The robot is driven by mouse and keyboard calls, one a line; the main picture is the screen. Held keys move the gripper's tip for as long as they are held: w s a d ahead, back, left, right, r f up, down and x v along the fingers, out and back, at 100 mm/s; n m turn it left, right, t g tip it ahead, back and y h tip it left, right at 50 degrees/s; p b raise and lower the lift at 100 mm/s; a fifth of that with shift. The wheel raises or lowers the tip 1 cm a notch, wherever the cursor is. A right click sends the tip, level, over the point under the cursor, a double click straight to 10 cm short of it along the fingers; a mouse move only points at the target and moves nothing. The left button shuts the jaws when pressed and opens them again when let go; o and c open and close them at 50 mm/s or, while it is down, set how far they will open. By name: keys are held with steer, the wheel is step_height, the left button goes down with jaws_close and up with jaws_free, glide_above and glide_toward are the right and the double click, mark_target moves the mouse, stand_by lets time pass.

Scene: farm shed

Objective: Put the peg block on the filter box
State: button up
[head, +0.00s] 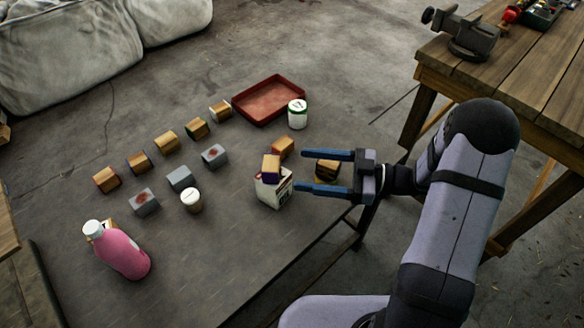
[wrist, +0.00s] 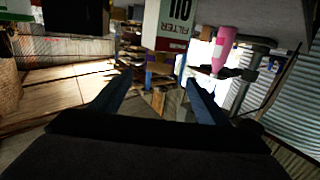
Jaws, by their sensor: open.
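The filter box (head: 275,192) is a white carton with dark print, standing upright near the table's right edge. A wooden block with a purple front face, apparently the peg block (head: 271,168), rests on top of it. My gripper (head: 299,172) is open and empty, its blue fingers pointing left, just right of the block and box. The fingers do not appear to touch the block. In the wrist view the filter box (wrist: 174,24) appears upside down at the top, beyond the open fingers (wrist: 160,85).
An orange-brown block (head: 284,146) sits behind the filter box, and another wooden block (head: 327,169) lies beyond the fingers. A white can (head: 297,114), red tray (head: 268,100), several wood and grey blocks, a cream-lidded jar (head: 191,200) and pink bottle (head: 122,251) stand around.

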steer(key=shift+s+d+r, duration=0.1)
steer(key=shift+s+d, duration=0.1)
steer(key=shift+d, duration=1.1)
steer(key=w+d+r+m+t+h+p, duration=0.25)
steer(key=w+t+h, duration=0.4)
steer(key=w, duration=0.35)
steer(key=w+d+r+m+h+p, duration=0.1)
steer(key=d+r+m+h+p, duration=0.1)
steer(key=d+m+h+p, duration=0.45)
steer(key=s+d+m+g+h, duration=0.35)
steer(key=s+d+h, duration=0.2)
steer(key=s, duration=0.35)
steer(key=s+a+r+m+g+p, duration=0.1)
steer(key=s+a+m+g, duration=0.1)
steer(key=s, duration=0.6)
steer(key=s+a+r+m+g+y+p, duration=0.1)
steer(key=s+a+g+p, duration=0.1)
steer(key=s, duration=0.7)
steer(key=shift+a+r+m+g+p, duration=0.35)
steer(key=shift+a+g, duration=0.4)
steer(key=shift+g, duration=0.15)
